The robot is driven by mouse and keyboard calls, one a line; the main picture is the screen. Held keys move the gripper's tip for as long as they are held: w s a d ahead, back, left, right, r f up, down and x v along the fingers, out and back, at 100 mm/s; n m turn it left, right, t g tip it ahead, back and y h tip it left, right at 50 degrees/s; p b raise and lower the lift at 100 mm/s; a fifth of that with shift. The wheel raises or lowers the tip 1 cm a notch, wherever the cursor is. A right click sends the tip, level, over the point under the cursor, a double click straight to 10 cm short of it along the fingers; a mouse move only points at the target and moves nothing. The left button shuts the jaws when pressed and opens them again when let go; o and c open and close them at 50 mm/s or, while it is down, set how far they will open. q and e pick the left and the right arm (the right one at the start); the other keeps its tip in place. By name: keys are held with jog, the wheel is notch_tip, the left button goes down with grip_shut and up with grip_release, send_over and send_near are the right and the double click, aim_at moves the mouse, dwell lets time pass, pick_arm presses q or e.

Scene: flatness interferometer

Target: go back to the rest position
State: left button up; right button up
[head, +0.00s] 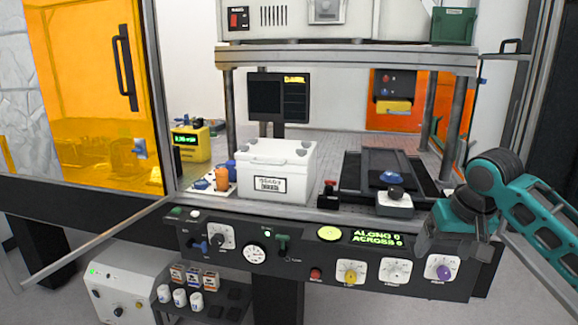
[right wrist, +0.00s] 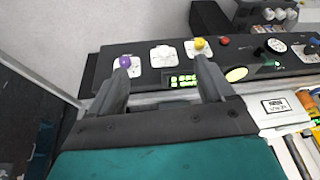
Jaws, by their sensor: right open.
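My right gripper (head: 437,246) is at the right end of the control panel in the head view, its teal arm coming in from the right. In the right wrist view the two dark fingers of the gripper (right wrist: 165,72) stand wide apart with nothing between them. Beyond them lie the purple knob (right wrist: 126,62), a white dial (right wrist: 163,56) and the yellow knob (right wrist: 200,44). I cannot tell whether a finger touches the panel. My left gripper is not in view.
The control panel (head: 300,262) carries knobs, a gauge and a green display (head: 377,238). A white lidded box (head: 275,170) stands on the bench behind it, beside an orange bottle (head: 222,178). An amber door (head: 85,90) is at left. A low shelf (head: 215,312) stands below.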

jog(key=s+a+f+n+t+y, duration=0.1)
jog(key=s+a+f+t+y, duration=0.15)
jog(key=a+f, duration=0.55)
jog(key=s+a+f+n+t+y, duration=0.1)
jog(key=s+a+f+n, duration=0.15)
jog(key=f, duration=0.95)
jog(key=s+f+t+h, duration=0.1)
jog(key=s+f, duration=0.3)
jog(key=s, duration=0.6)
jog(key=s+a+f+t, duration=0.1)
jog(key=s+f, duration=0.3)
jog(key=s, duration=0.5)
jog(key=shift+s+t+h, duration=0.35)
jog(key=shift+s+t, duration=0.05)
jog(key=shift+t, duration=0.25)
jog(key=shift+f, duration=0.1)
jog(key=shift+c, duration=0.2)
